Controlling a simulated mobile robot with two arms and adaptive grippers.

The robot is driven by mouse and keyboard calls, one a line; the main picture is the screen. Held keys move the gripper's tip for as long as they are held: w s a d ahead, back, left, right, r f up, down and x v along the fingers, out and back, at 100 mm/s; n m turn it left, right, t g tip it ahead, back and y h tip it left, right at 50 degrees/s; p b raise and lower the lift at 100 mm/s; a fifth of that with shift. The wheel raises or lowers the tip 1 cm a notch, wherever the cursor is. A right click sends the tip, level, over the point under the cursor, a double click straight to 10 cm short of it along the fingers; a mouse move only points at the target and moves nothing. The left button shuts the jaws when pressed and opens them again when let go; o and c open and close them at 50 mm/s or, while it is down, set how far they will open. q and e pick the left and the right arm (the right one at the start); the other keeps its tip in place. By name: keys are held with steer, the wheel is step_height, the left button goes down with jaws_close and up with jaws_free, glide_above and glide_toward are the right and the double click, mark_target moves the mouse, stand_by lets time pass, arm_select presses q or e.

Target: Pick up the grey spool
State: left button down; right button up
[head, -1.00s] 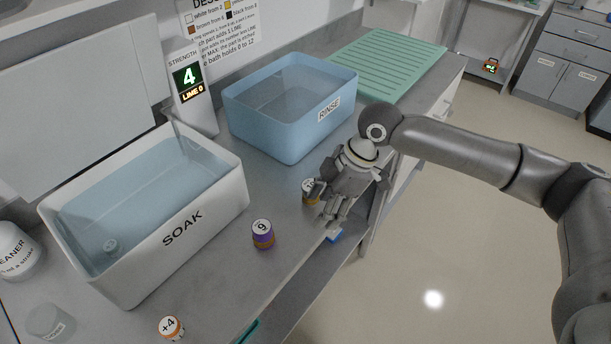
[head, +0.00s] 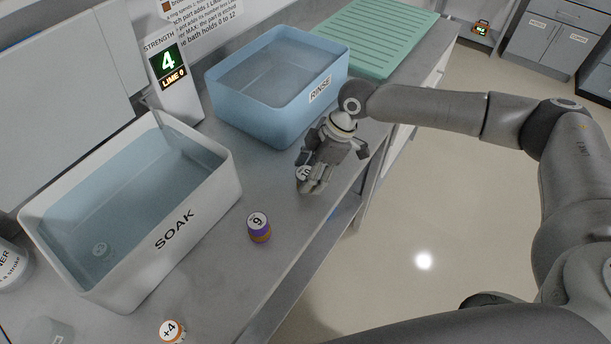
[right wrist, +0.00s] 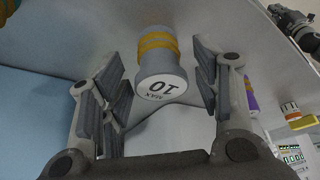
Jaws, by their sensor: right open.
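In the head view the spool (head: 302,174) is on the grey counter in front of the RINSE tub, partly hidden by my right gripper (head: 312,180). That gripper is open, low over the counter, and holds nothing.
A purple spool marked 9 (head: 259,228) and an orange-white +4 spool (head: 171,331) stand nearer on the counter (head: 232,268). The white SOAK tub (head: 205,212) holds a submerged spool. The blue RINSE tub (head: 270,122) is close behind the gripper. The counter's front edge is close by.

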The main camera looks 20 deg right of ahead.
steer(key=shift+x, duration=1.05)
steer(key=shift+a+f, duration=0.2)
steer(key=shift+f, duration=0.05)
steer(key=shift+c, duration=0.6)
steer(key=c, duration=0.8)
arm_select(q)
steer(key=shift+w+r, duration=0.15)
steer(key=shift+r, duration=0.2)
arm_select(e)
steer(key=shift+c, duration=0.2)
steer(key=shift+r, duration=0.1)
